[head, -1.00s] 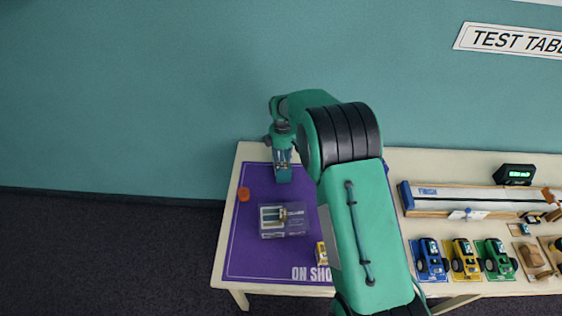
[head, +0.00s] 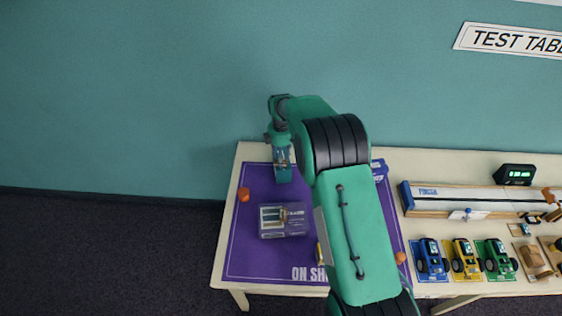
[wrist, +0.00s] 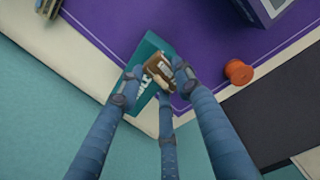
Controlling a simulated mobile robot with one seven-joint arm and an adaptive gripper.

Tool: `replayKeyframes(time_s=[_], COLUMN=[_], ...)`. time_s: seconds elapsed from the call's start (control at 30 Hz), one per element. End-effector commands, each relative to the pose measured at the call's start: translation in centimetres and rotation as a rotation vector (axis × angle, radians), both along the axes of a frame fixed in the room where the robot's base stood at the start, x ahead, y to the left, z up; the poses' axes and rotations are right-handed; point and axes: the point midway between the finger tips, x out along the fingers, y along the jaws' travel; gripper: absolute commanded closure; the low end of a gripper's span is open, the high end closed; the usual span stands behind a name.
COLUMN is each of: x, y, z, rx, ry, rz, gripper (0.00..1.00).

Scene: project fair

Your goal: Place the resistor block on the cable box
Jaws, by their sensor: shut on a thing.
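My gripper (wrist: 156,78) has blue fingers shut on a small brown block with a pale marking, the resistor block (wrist: 160,68), in the wrist view. Right under it is a teal box (wrist: 148,48) with white lettering, apparently the cable box, at the mat's back edge. The block overlaps this box in the picture; I cannot tell whether it touches. In the head view my gripper (head: 282,152) points down over the teal box (head: 284,175) at the back left of the table. The block is too small to make out there.
A grey windowed box (head: 284,220) stands on the purple mat (head: 250,255). An orange spool (head: 243,194) lies near the mat's left edge, beside my gripper in the wrist view (wrist: 238,72). A blue item (head: 379,170) and toy cars (head: 430,260) are to the right.

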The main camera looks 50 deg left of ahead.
Motion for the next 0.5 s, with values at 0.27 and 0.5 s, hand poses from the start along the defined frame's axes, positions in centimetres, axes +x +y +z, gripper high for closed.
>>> replayKeyframes(time_s=[0.27,0.5], x=[0.0,0.0], y=[0.0,0.0], z=[-1.9,-1.9], rx=[0.000,0.000], ry=[0.000,0.000], rz=[0.000,0.000], gripper=[0.92,0.92])
